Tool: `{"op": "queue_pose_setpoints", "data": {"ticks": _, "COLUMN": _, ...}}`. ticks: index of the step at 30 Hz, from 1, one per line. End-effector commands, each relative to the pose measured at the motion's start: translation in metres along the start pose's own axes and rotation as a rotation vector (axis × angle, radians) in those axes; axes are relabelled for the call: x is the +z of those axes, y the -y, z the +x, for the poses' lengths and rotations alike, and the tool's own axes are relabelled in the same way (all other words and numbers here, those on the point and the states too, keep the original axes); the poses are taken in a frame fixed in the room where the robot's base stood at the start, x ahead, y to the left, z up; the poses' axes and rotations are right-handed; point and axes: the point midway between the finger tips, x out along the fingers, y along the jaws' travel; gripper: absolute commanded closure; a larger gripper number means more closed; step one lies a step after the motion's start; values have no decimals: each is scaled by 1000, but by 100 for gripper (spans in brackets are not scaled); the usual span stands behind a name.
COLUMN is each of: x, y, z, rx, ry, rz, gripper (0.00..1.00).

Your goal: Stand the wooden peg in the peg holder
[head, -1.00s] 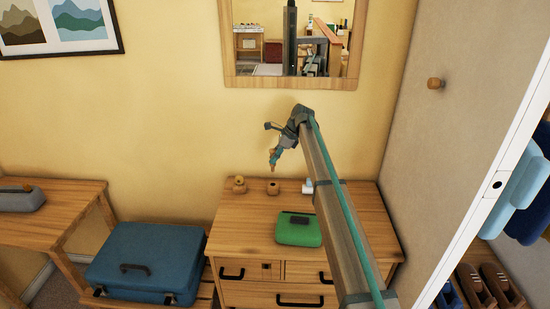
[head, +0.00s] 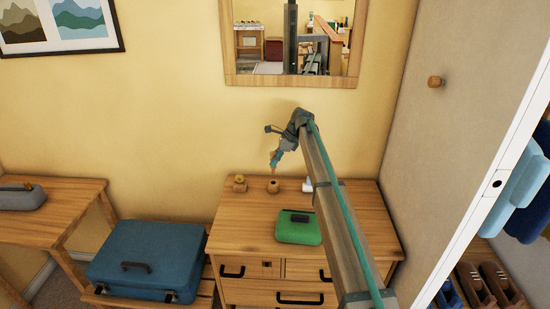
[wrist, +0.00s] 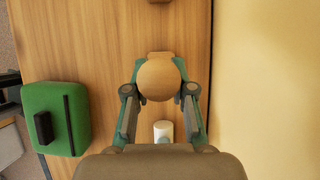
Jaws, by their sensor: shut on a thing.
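My gripper (head: 275,158) points down over the dresser top and is shut on the wooden peg (head: 273,173). In the wrist view the peg's round pale end (wrist: 161,82) sits between the two fingers of my gripper (wrist: 161,88). The peg holder (head: 273,187) is a small wooden block with a dark hole, standing on the dresser directly below the peg. In the wrist view only an edge of the holder (wrist: 159,55) shows behind the peg. The peg's lower end is at or just above the hole; I cannot tell whether it has entered.
A small wooden object (head: 240,184) stands left of the holder. A white and blue item (head: 308,185) stands to its right. A green case (head: 298,229) lies in front on the dresser (head: 240,215). A mirror (head: 232,80) hangs on the wall behind.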

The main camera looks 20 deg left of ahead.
Motion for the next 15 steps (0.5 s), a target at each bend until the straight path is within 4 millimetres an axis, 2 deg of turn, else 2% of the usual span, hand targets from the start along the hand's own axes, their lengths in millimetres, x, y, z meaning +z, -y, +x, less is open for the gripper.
{"op": "queue_pose_setpoints", "data": {"ticks": 15, "x": -14, "y": 0, "z": 25, "rx": 1, "ry": 0, "rz": -1, "gripper": 100}}
